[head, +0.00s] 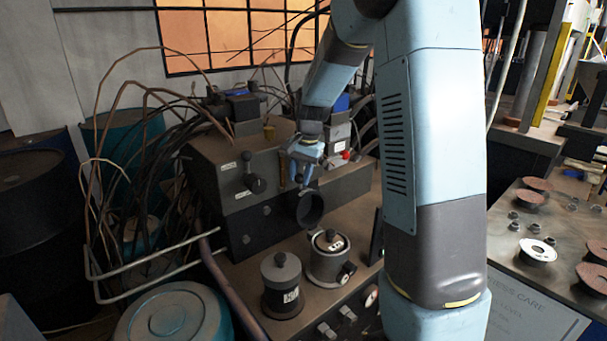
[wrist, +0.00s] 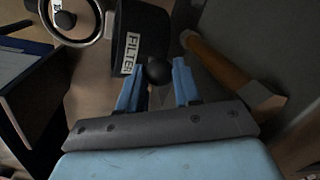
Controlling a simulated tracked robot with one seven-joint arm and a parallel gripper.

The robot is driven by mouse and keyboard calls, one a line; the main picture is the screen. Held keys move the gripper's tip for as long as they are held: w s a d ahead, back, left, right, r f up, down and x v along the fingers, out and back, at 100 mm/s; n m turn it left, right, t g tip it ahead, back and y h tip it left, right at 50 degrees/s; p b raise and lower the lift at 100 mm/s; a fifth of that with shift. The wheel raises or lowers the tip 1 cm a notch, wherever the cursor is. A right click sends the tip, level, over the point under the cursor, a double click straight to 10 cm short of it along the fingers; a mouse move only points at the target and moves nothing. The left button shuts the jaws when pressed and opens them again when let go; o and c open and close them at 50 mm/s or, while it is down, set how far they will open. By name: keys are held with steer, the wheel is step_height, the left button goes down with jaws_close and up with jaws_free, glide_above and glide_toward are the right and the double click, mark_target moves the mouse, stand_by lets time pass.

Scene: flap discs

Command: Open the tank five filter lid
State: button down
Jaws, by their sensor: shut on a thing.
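My gripper (head: 302,181) is shut on the round black knob (wrist: 158,72) of a dark lid, which shows in the wrist view (wrist: 150,28) with a white FILTER label. In the head view the lid (head: 311,208) hangs tilted on its side below my fingers, its round hollow side towards the camera. Below it stands a grey canister (head: 327,267) with a pale rim and a dark knob inside the rim. That rim also shows at the top left of the wrist view (wrist: 92,32). I cannot read which tank number the lid belongs to.
A second dark canister (head: 282,299) with a knobbed top stands left of the grey one. A grey machine block (head: 226,180) with a lever is behind the lid. Hoses crowd the left. A bench (head: 508,240) with discs and nuts is at right.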

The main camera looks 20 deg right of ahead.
mark_target(309, 194)
steer(key=shift+a+r, duration=0.1)
steer(key=shift+r, duration=0.05)
steer(key=shift+s, duration=0.25)
steer(key=shift+t+y, duration=0.3)
steer(key=shift+t, duration=0.2)
steer(key=shift+s+d+r, duration=0.15)
steer(key=shift+s+d, duration=0.25)
steer(key=shift+s, duration=0.45)
steer(key=shift+s+d+r, duration=0.15)
steer(key=shift+s+d, duration=0.2)
steer(key=shift+s, duration=0.55)
steer(key=shift+s+d+r, duration=0.15)
steer(key=shift+s+d, duration=0.25)
steer(key=shift+s, duration=0.45)
steer(key=c, duration=1.1)
jaws_free()
steer(key=shift+o, duration=0.2)
steer(key=shift+r, duration=0.1)
